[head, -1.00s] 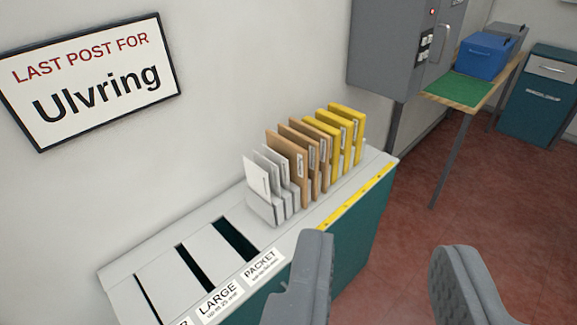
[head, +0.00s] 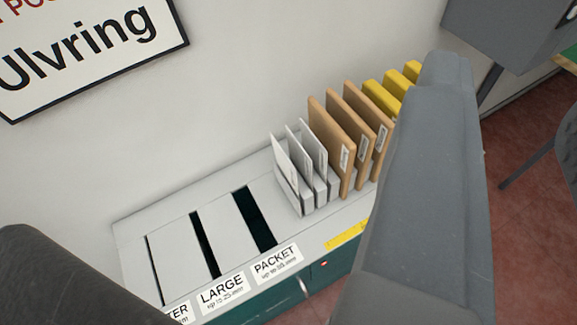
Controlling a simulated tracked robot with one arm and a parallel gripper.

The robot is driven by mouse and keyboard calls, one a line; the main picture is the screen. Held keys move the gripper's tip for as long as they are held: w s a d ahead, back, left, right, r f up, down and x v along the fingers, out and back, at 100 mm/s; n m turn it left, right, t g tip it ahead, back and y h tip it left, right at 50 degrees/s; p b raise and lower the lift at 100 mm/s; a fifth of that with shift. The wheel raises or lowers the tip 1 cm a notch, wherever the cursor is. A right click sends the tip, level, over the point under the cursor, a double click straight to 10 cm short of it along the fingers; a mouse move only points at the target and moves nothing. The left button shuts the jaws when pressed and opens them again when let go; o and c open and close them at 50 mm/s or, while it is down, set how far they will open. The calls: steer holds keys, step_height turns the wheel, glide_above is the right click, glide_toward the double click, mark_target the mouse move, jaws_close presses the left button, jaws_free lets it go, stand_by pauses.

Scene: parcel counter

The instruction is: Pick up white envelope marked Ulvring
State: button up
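Three white envelopes stand upright in a rack on the counter (head: 180,237): the left one (head: 283,160), the middle one (head: 299,150) and the right one (head: 314,148). The left one leans a little. Their address marks are too small or turned away to read, so I cannot tell which says Ulvring. My gripper (head: 232,155) is open and empty, its fingers wide apart at the lower left and the right. The envelopes lie beyond the fingers, between them in the picture. The right finger hides part of the rack's right end.
Brown envelopes (head: 331,140) and yellow envelopes (head: 383,98) stand right of the white ones. Slots labelled LARGE (head: 222,294) and PACKET (head: 276,264) are left of the rack. A wall sign (head: 85,45) reads Ulvring. A grey cabinet (head: 510,35) is at upper right.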

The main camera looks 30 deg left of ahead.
steer(key=m+g+y+p, duration=0.3)
steer(key=m+g+y, duration=0.4)
steer(key=m, duration=1)
glide_toward(286, 160)
steer(key=s+d+r+y, duration=0.1)
steer(key=s+d+r, duration=0.1)
steer(key=d+r, duration=0.6)
steer(key=w+a+f+m+y+p, duration=0.1)
steer(key=a+f+m+y, duration=0.25)
steer(key=f+m, duration=0.55)
steer(key=shift+h, duration=0.45)
steer(key=b+x, duration=0.2)
steer(key=x, duration=1.1)
steer(key=shift+w+a+f, duration=0.1)
steer(key=shift+a+f, duration=0.2)
jaws_close()
